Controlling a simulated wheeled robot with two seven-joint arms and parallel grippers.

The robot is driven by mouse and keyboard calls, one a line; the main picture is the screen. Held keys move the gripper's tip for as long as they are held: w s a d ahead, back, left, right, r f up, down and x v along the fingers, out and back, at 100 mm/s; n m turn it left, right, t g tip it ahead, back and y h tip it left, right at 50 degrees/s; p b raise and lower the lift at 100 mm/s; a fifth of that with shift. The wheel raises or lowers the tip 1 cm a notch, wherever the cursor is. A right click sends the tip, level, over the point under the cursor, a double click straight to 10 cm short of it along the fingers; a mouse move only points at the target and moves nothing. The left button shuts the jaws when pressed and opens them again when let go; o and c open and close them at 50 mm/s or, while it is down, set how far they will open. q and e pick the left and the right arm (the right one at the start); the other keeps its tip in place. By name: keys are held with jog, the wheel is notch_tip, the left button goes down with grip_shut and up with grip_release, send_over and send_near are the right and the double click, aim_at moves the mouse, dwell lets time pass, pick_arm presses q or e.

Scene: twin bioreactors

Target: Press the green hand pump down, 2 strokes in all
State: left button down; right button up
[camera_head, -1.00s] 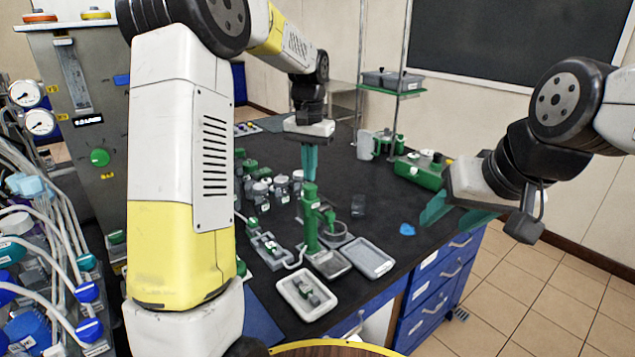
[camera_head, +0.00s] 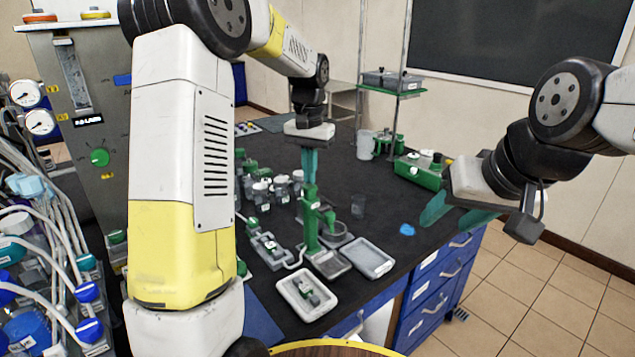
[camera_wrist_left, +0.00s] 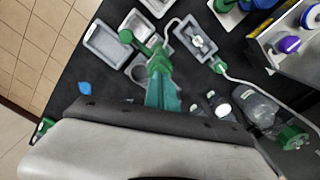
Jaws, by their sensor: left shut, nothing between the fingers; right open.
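The green hand pump (camera_head: 311,215) stands upright on the dark bench, with a spout reaching to the right over a small grey tray. My left gripper (camera_head: 309,178) is shut and empty, pointing straight down, with its teal fingertips at the top of the pump. In the left wrist view the fingertips (camera_wrist_left: 163,84) overlap the green pump (camera_wrist_left: 158,58), so the exact contact is hidden. My right gripper (camera_head: 458,214) is open and empty off the bench's right edge, far from the pump.
Grey trays (camera_head: 367,257) and a white tray (camera_head: 306,294) lie in front of the pump. Several grey and green fittings (camera_head: 268,188) crowd its left. A blue blob (camera_head: 407,230) lies to the right. A green box (camera_head: 420,170) stands further back.

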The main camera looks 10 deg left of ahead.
pick_arm(q)
jog(key=shift+f, duration=1.4)
jog(key=shift+r, duration=1.8)
jog(key=shift+f, duration=0.1)
jog(key=shift+f, duration=1.7)
jog(key=shift+r, duration=1.8)
